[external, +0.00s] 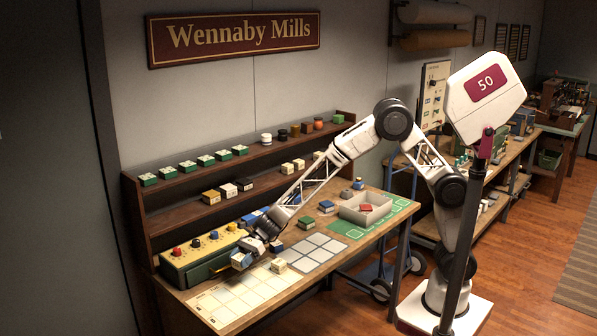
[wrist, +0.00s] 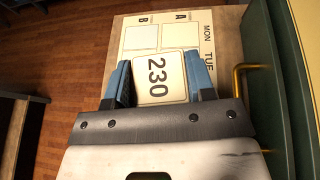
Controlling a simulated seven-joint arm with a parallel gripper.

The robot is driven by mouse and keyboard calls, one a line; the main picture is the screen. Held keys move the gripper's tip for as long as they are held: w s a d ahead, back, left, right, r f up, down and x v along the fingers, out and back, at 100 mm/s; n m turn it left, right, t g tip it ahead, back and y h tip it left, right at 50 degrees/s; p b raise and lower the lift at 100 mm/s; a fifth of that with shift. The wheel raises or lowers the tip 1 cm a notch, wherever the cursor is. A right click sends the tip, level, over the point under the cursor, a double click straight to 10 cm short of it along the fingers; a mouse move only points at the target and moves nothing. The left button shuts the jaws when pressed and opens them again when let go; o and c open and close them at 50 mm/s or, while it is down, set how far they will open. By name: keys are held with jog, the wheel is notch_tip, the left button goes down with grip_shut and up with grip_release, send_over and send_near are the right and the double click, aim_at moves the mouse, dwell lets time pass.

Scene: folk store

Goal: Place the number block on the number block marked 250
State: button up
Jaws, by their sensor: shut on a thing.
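My gripper (wrist: 158,72) is shut on a cream number block marked 230 (wrist: 160,80), with a blue finger on either side of it. In the external view my gripper (external: 247,254) is low over the left front of the workbench, beside the yellow and green box. The held block shows there as a small cream block (external: 239,262). Another small cream block (external: 278,265) stands on the bench to its right, apart from the gripper; its marking is too small to read. I cannot make out a block marked 250 in either view.
A cream chart sheet (external: 226,302) with squares lies below the gripper. The yellow and green box (external: 201,256) with knobs stands close behind it. A grey grid mat (external: 312,252) and a grey tray (external: 366,210) lie to the right. Shelves with small blocks rise behind.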

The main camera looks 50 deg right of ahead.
jog(key=s+d, duration=0.4)
jog(key=d, duration=0.5)
jog(key=s+d+m+t, duration=0.1)
jog(key=s+d, duration=0.4)
jog(key=d, duration=0.4)
jog(key=s+d, duration=0.5)
jog(key=d, duration=0.5)
jog(key=shift+s+t, duration=0.15)
jog(key=shift+t, duration=0.15)
jog(key=shift+f, duration=0.1)
send_over(279, 261)
jog(key=shift+a+f, duration=0.1)
jog(key=shift+f, duration=0.65)
jog(key=shift+f, duration=0.1)
jog(key=shift+f, duration=1.65)
